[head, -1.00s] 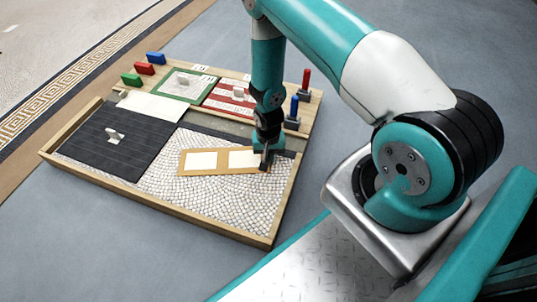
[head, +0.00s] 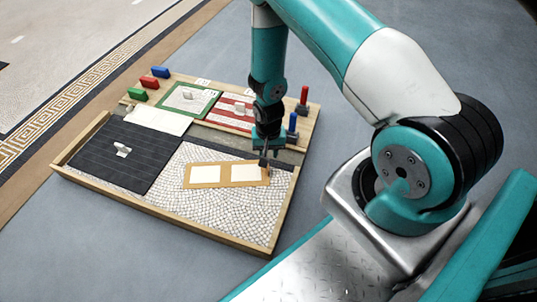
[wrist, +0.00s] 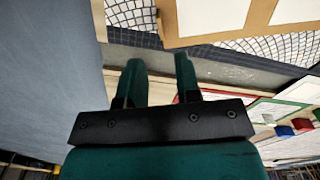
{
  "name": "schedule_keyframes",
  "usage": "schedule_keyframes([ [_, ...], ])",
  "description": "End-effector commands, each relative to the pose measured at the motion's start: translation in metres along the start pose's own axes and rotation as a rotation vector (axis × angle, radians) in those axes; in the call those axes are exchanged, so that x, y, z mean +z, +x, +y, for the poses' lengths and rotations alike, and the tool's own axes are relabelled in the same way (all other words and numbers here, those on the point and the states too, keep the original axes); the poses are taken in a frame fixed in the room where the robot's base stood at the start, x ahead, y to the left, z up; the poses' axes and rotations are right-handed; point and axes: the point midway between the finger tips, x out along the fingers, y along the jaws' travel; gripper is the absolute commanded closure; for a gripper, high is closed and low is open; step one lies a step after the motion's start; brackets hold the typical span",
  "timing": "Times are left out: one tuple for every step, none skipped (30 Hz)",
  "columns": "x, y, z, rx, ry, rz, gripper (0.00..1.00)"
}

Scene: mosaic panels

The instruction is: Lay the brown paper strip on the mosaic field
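The brown paper strip (head: 224,174), a frame with two white windows, lies on the pale mosaic field (head: 215,212) in the head view. In the wrist view the strip (wrist: 171,22) crosses the top, its end beyond my fingertips. My gripper (head: 265,161) is at the strip's right end in the head view. In the wrist view my gripper (wrist: 158,62) has its two green fingers apart, with nothing seen between them. I cannot tell how high the fingertips are above the strip.
A wooden-rimmed board (head: 160,208) holds the field. A dark panel (head: 118,155) with a small grey piece lies left. Green-framed (head: 190,99) and red-striped (head: 233,112) panels lie behind. Red (head: 303,97) and blue (head: 292,124) upright pieces stand at the back right, near my arm.

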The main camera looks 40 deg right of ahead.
Motion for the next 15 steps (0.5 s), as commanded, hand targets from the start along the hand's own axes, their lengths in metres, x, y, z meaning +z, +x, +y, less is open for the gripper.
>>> schedule_keyframes([
  [0.0, -0.013, 0.0, 0.0, 0.0, 0.0, 0.69],
  [0.0, -0.016, 0.0, 0.0, 0.0, 0.0, 0.69],
  [0.0, -0.02, 0.0, 0.0, 0.0, 0.0, 0.69],
  [0.0, -0.022, 0.0, 0.0, 0.0, -0.001, 0.69],
  [0.0, -0.024, 0.0, 0.0, 0.0, -0.001, 0.69],
  [0.0, -0.027, -0.001, -0.002, -0.003, -0.001, 0.69],
  [0.0, -0.031, -0.003, -0.005, -0.009, 0.0, 0.69],
  [-0.001, -0.037, -0.006, -0.01, -0.017, 0.0, 0.69],
  [-0.002, -0.048, -0.012, -0.021, -0.034, 0.002, 0.69],
  [-0.002, -0.059, -0.018, -0.031, -0.05, 0.001, 0.69],
  [-0.002, -0.072, -0.025, -0.045, -0.071, 0.0, 0.69],
  [0.0, -0.093, -0.036, -0.064, -0.108, 0.0, 0.69],
  [0.003, -0.11, -0.044, -0.082, -0.138, -0.003, 0.69],
  [0.006, -0.13, -0.053, -0.099, -0.174, -0.004, 0.69],
  [0.014, -0.156, -0.063, -0.124, -0.226, -0.008, 0.69],
])
